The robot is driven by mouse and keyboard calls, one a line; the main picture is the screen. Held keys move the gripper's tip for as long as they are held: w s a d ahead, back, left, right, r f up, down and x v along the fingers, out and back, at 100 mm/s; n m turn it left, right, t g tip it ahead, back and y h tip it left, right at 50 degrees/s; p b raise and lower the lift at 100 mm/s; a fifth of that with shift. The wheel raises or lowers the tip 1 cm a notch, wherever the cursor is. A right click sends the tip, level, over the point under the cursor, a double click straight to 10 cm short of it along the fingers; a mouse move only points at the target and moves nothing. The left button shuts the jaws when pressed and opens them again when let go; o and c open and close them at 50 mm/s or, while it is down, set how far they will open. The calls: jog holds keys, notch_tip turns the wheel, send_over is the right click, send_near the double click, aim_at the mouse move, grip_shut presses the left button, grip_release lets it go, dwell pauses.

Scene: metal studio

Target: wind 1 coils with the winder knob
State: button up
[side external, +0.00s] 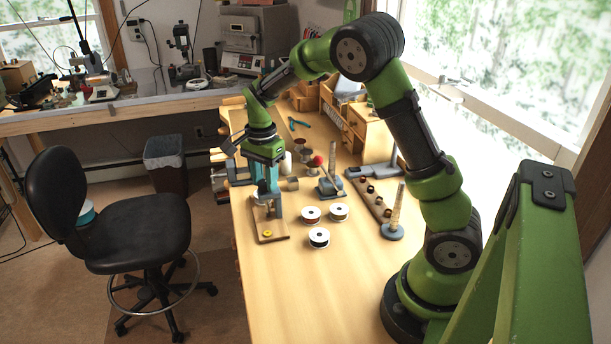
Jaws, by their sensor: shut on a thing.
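A small device on a wooden base board (273,238), which I take to be the winder, stands near the left edge of the bench. A grey upright (278,208) rises from it, and a yellow round piece (267,233) sits at its front. My gripper (266,195) points down over this device, its teal fingers at the top of it. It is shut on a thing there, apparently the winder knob. The knob itself is hidden by the fingers, and any wire or coil is too small to make out.
Three spools, two at the back (311,215) (339,212) and one in front (319,237), lie right of the winder. A ring mandrel (394,212) stands farther right. The front bench is clear.

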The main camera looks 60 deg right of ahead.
aim_at(265, 182)
jog(key=m, duration=0.4)
jog(key=shift+m, duration=0.3)
jog(key=shift+r+m, duration=0.1)
jog(key=shift+m, duration=1.8)
jog(key=o, duration=1)
jog(key=shift+o, duration=0.2)
notch_tip(265, 182, up, 17)
